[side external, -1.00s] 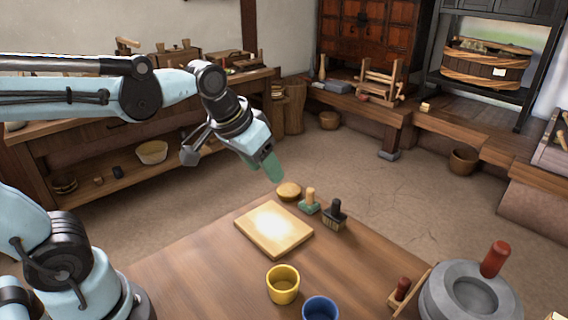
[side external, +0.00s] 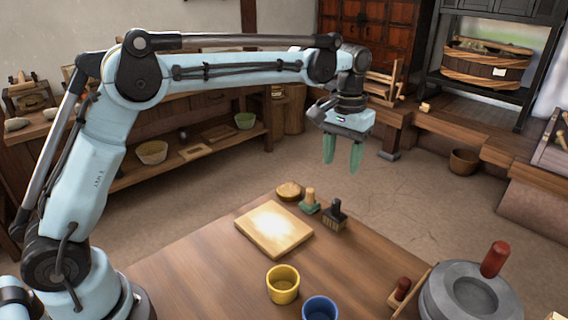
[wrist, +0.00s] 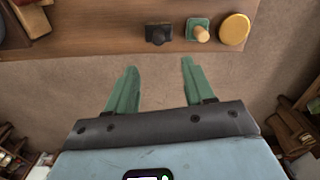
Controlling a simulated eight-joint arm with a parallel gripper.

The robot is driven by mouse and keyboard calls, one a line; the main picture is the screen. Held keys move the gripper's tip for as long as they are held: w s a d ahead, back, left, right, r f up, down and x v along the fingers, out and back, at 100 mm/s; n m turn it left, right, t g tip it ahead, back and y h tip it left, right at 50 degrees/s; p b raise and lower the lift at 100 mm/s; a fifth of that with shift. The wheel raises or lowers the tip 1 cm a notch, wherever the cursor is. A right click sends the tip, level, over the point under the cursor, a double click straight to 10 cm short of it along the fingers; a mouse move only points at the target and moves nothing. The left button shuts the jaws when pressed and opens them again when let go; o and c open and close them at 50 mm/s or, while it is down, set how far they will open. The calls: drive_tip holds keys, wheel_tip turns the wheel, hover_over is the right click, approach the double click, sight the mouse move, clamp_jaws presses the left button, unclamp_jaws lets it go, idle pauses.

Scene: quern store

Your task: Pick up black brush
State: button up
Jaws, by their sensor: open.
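The black brush (side external: 335,215) stands upright at the far corner of the wooden table, with its dark handle up and a paler base below. It also shows in the wrist view (wrist: 158,33), near the table's edge. My gripper (side external: 341,170) is open and empty, above and beyond the table's far edge, higher than the brush and apart from it. In the wrist view the two green fingers (wrist: 157,75) are spread, with nothing between them, and point towards the brush.
A pale board (side external: 273,230), a yellow cup (side external: 283,284), a blue cup (side external: 320,309) and a stone quern (side external: 470,292) are nearer.

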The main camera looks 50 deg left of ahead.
sight(336, 200)
wheel_tip(336, 200, down, 7)
drive_tip(key=shift+r, duration=0.1)
drive_tip(key=shift+s+d+f, duration=0.1)
drive_tip(key=shift+s+f, duration=0.05)
drive_tip(key=shift+f, duration=2.55)
clamp_jaws()
drive_tip(key=shift+r, duration=0.1)
